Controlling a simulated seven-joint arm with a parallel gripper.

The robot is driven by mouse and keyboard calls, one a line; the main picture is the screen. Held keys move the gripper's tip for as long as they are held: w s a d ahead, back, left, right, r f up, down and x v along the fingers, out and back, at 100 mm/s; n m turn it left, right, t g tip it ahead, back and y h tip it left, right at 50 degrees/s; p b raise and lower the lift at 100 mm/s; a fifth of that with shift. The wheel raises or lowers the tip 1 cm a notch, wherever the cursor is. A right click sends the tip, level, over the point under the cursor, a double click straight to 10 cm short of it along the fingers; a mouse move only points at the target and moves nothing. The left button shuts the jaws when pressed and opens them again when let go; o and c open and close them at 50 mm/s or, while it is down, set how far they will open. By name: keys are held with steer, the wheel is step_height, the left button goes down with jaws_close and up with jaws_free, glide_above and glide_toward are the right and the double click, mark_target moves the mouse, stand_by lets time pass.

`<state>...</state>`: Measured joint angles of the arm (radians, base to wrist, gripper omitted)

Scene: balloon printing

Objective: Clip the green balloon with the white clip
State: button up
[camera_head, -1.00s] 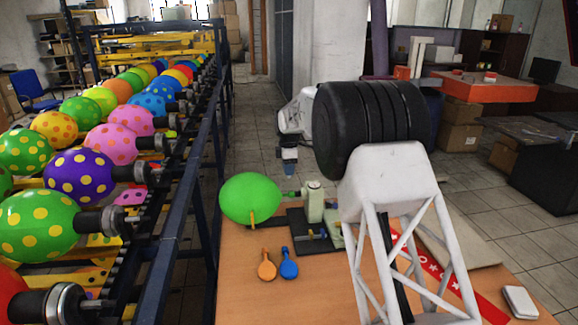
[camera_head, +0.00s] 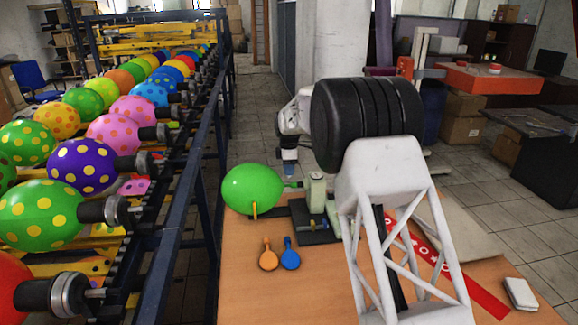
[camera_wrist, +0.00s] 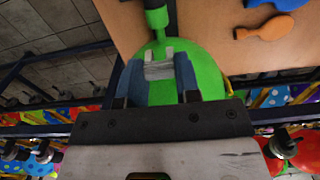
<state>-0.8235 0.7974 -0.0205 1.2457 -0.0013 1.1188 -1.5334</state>
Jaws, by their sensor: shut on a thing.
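The round green balloon (camera_head: 252,188) sits at the far left edge of the table, its neck pointing right to a pale green device (camera_head: 317,190). My gripper (camera_head: 289,166) hangs just above the balloon's neck, beyond my arm. In the wrist view my gripper (camera_wrist: 158,80) has its blue fingers shut on the white clip (camera_wrist: 158,69). The green balloon (camera_wrist: 207,72) fills the space behind and below the clip. Its narrow neck (camera_wrist: 159,36) lines up with the clip. I cannot tell whether the clip touches the neck.
Orange (camera_head: 268,256) and blue (camera_head: 290,255) uninflated balloons lie on the wooden table (camera_head: 245,295). A black base plate (camera_head: 308,228) lies by the device. A rack of patterned balloons (camera_head: 83,165) stands left. A white box (camera_head: 520,294) lies at the table's right. The front left table area is clear.

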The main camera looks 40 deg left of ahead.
steer(key=shift+f, duration=1.4)
steer(key=shift+f, duration=1.55)
stand_by(1.4)
steer(key=o, duration=0.8)
steer(key=shift+o, duration=0.2)
steer(key=shift+r, duration=4.5)
